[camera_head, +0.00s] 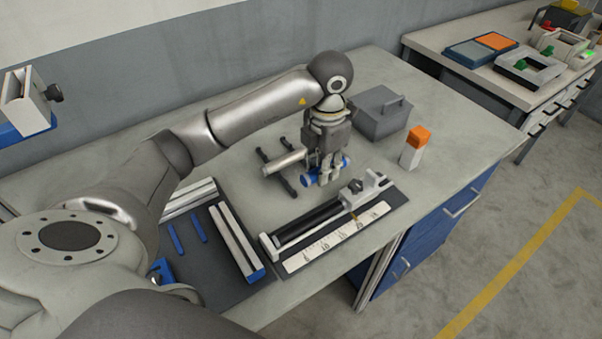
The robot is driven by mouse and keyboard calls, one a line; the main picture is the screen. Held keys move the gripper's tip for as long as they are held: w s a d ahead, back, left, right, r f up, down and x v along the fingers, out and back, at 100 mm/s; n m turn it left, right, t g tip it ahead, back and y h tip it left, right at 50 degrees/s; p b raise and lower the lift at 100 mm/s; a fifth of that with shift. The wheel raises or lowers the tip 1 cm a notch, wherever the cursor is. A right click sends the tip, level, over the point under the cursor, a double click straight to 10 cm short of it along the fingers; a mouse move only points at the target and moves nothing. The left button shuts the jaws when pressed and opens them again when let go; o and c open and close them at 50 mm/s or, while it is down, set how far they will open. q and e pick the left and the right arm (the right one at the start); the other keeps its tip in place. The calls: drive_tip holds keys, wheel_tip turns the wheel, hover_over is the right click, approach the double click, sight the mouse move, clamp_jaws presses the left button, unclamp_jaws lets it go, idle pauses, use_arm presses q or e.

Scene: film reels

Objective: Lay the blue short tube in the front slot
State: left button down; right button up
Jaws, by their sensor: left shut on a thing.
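My left gripper (324,179) points down over the table and is shut on the blue short tube (308,181). The tube's blue ends stick out on both sides of the fingers; its middle is hidden by them. A dark rack (289,187) is just left of the gripper, with a silver tube (285,162) lying across it. The held tube is at the rack's right side; whether it touches the rack or the table I cannot tell. The front slot cannot be made out clearly. My right gripper is not in view.
A measuring fixture (329,246) with a black rod and a ruler stands in front of the gripper. A grey box (380,114) is behind, and an orange-topped white block (415,148) is to the right. A dark mat (213,273) with rails lies at left.

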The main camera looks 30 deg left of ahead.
use_arm(q)
drive_tip(key=w+a+f, duration=0.1)
drive_tip(key=a+f, duration=0.1)
drive_tip(key=w+a+f+p, duration=0.1)
drive_tip(key=a+f, duration=0.1)
drive_tip(key=a, duration=0.1)
drive_tip(key=w+a+f+p, duration=0.1)
drive_tip(key=a+f, duration=0.1)
drive_tip(key=f, duration=0.1)
drive_tip(key=shift+a, duration=0.3)
drive_tip(key=f, duration=0.1)
drive_tip(key=f+p, duration=0.2)
drive_tip(key=shift+a, duration=0.25)
drive_tip(key=shift+f, duration=0.2)
drive_tip(key=shift+f, duration=0.1)
drive_tip(key=shift+f+b, duration=0.15)
drive_tip(key=shift+b, duration=0.2)
drive_tip(key=c, duration=1.2)
unclamp_jaws()
